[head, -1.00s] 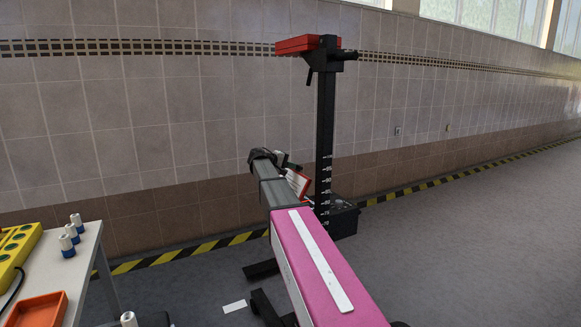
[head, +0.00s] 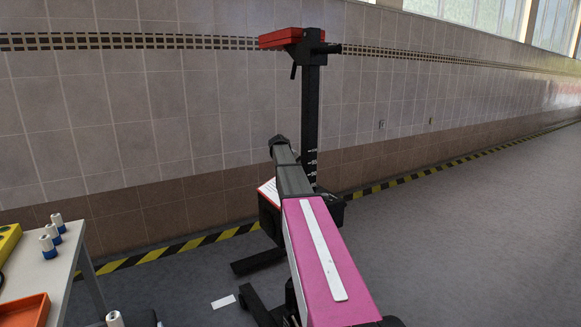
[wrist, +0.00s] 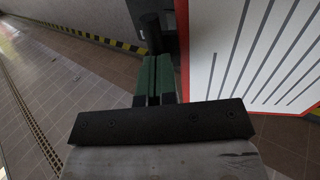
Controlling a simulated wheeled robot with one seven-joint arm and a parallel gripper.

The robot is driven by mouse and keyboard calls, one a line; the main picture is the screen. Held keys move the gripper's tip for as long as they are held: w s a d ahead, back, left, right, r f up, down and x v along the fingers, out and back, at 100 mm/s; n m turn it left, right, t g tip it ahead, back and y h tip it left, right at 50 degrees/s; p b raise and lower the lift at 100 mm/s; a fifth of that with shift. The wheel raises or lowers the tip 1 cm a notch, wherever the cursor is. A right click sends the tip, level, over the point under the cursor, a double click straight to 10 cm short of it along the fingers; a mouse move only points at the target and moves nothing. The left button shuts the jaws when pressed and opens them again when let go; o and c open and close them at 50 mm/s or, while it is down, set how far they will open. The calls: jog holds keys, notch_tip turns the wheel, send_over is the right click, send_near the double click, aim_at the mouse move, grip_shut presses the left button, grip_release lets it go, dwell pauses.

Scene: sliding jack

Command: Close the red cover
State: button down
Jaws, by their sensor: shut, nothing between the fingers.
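The red cover (head: 267,192) shows in the head view as a tilted panel with a white face and red edge, low beside the black post and partly hidden by my arm. In the wrist view the cover (wrist: 262,55) fills the upper right, its white face marked with dark stripes. My gripper (wrist: 154,62) is shut and empty, its green fingers together just left of the cover's red edge. I cannot tell whether they touch it. In the head view my arm hides the gripper.
The black post (head: 311,110) carries a red-topped head (head: 280,38). Its dark feet (head: 258,262) spread on the floor. A table (head: 62,262) with white-and-blue cylinders and an orange tray (head: 22,311) stands at left. A tiled wall is behind; floor at right is clear.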

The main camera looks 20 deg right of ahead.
jog(key=shift+a+f+x, duration=0.15)
jog(key=shift+a+x, duration=0.05)
jog(key=shift+x, duration=1.25)
jog(key=shift+a+f+x, duration=0.15)
jog(key=shift+a+x, duration=0.05)
jog(key=shift+x, duration=1.25)
jog(key=shift+a+f+x, duration=0.1)
jog(key=shift+a+x, duration=0.1)
jog(key=shift+x, duration=1.25)
jog(key=shift+s+f, duration=0.1)
jog(key=shift+s, duration=0.05)
